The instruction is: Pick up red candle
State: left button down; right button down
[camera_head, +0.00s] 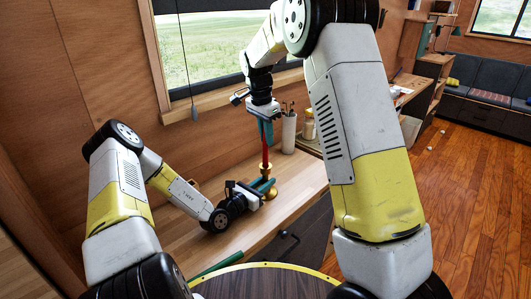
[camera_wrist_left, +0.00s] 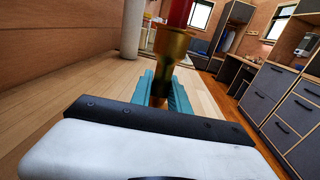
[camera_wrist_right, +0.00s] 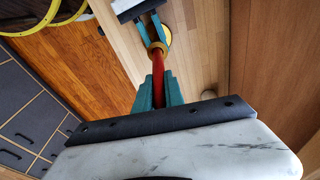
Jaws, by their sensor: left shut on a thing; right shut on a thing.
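The red candle (camera_head: 265,153) stands upright in a brass candle holder (camera_head: 269,193) on the wooden counter. My right gripper (camera_head: 266,132) comes from above and is shut on the candle's upper part. In the right wrist view, the red candle (camera_wrist_right: 158,74) lies between the teal fingers (camera_wrist_right: 158,94). My left gripper (camera_head: 265,184) is low beside the holder and shut on its stem. In the left wrist view, the brass holder (camera_wrist_left: 167,66) is between the left fingers, with the red candle (camera_wrist_left: 180,12) above. The candle's top is hidden by the right gripper.
A white utensil holder (camera_head: 289,134) and a jar (camera_head: 309,126) stand on the wooden counter (camera_head: 300,178) behind the candle. The window (camera_head: 215,60) and wood wall bound the back. Bare counter lies around the holder; open floor (camera_head: 470,210) is to the right.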

dwell(0.3)
notch_tip(320, 180, up, 10)
jog(key=shift+r, duration=0.1)
pick_arm(q)
jog(key=c, duration=1.2)
grip_release()
jog(key=shift+o, duration=0.2)
